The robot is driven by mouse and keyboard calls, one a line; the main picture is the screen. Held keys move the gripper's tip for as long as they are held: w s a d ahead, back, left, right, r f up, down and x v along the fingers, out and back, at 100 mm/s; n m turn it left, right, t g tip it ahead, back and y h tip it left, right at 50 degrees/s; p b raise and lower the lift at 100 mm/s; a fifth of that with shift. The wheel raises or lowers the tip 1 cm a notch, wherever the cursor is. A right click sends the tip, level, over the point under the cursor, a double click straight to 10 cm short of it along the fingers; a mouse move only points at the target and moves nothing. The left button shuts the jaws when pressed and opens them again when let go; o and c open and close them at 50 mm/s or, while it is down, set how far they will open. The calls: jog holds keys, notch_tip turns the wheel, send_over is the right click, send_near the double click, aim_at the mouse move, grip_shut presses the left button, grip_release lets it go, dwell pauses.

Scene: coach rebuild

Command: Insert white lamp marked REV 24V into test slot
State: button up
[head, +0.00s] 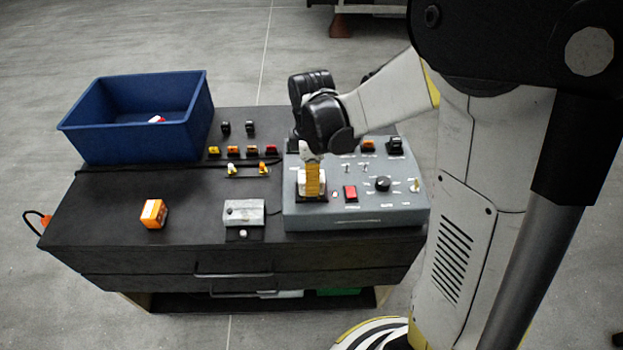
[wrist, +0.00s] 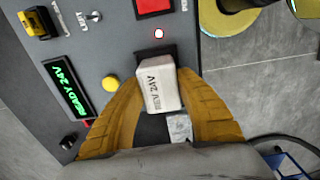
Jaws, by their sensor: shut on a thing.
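The white lamp (wrist: 160,86), with "REV 24V" readable on its face, is between the yellow fingers of my gripper (wrist: 162,108) in the wrist view. My gripper is shut on it. The dark test slot (wrist: 155,52) shows around the lamp's far end; I cannot tell how deep the lamp sits in it. In the head view my gripper (head: 312,182) points down at the left part of the grey test panel (head: 355,217), and its fingers partly hide the lamp. A green display (wrist: 66,85) on the panel reads "READY 24V".
The panel has a red button (head: 350,193), a black knob (head: 383,183), switches and a yellow button (wrist: 110,83). A small light (wrist: 159,34) glows. An orange block (head: 153,213), grey box (head: 244,212) and blue bin (head: 140,135) stand to the left on the dark bench.

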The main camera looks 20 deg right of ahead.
jog(key=shift+f+b, duration=0.45)
jog(key=shift+f, duration=0.1)
jog(key=o, duration=0.9)
notch_tip(320, 180, up, 11)
jog(key=p, duration=0.8)
